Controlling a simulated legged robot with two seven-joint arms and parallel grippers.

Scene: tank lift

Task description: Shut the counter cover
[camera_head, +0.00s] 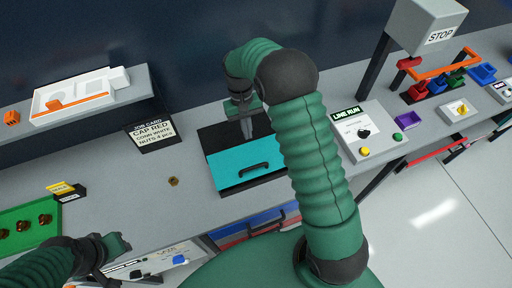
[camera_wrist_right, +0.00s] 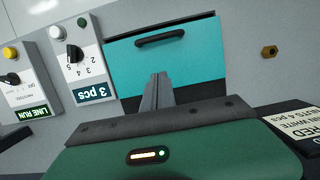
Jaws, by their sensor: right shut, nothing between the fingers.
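The counter cover is a teal panel (camera_head: 240,166) with a black bar handle (camera_head: 254,169) towards its near side. A dark area (camera_head: 212,136) shows beyond its far edge, partly behind my gripper. In the right wrist view the teal panel (camera_wrist_right: 200,60) and handle (camera_wrist_right: 160,38) show above my fingertips. My right gripper (camera_head: 246,132) points down at the far edge of the teal panel; its fingers (camera_wrist_right: 160,78) are together and empty. I cannot tell whether they touch the panel. My left gripper (camera_head: 122,242) is at lower left, away from the cover, its jaws unclear.
A dial panel marked 3 pcs (camera_wrist_right: 80,60) sits beside the cover. A LINE RUN panel (camera_head: 366,130) stands to the right. A brass nut (camera_head: 173,181) lies left of the cover. A green tray (camera_head: 25,226) and a job card (camera_head: 152,134) are further left.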

